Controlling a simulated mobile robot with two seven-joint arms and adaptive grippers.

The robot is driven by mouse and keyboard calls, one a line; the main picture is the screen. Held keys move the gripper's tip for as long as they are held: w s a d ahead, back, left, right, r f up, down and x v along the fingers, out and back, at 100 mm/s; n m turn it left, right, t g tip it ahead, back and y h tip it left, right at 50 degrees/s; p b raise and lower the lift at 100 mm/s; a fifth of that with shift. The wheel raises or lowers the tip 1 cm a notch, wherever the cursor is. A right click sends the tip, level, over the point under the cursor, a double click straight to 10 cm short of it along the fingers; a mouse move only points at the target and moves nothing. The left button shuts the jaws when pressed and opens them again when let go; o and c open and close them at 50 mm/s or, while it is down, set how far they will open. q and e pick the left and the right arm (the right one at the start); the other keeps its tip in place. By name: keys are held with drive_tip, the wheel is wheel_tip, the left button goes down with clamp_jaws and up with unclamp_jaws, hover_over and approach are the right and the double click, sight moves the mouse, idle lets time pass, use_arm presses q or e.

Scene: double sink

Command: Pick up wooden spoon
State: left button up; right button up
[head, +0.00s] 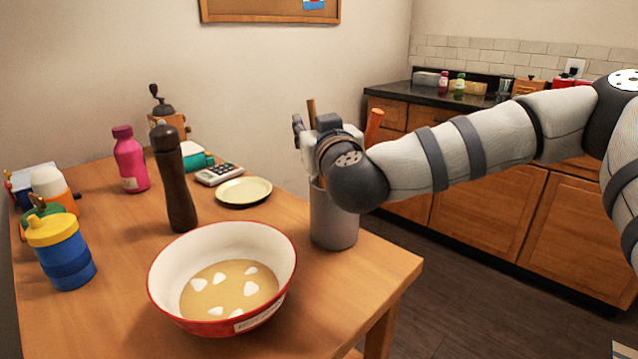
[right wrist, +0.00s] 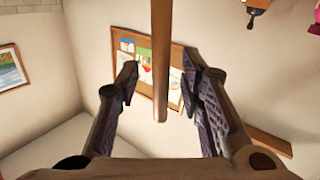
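A grey cylindrical utensil holder (head: 334,222) stands near the right edge of the wooden table. A thin brown wooden handle (head: 311,112) rises above it behind my right gripper (head: 312,132). A thicker orange-brown handle (head: 374,127) leans out to the right. The spoon's working end is hidden, and I cannot tell which handle belongs to it. In the right wrist view, the open gripper's fingers are apart, with a wooden stick (right wrist: 160,60) showing between them and a gap on each side. My left gripper is not in view.
A red and white bowl (head: 222,280) stands in front, left of the holder. A dark pepper mill (head: 175,180), a small plate (head: 244,191) and a pink bottle (head: 130,158) stand farther left. Wooden cabinets (head: 485,212) line the back right.

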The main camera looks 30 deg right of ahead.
drive_tip(key=shift+r, duration=0.2)
clamp_jaws()
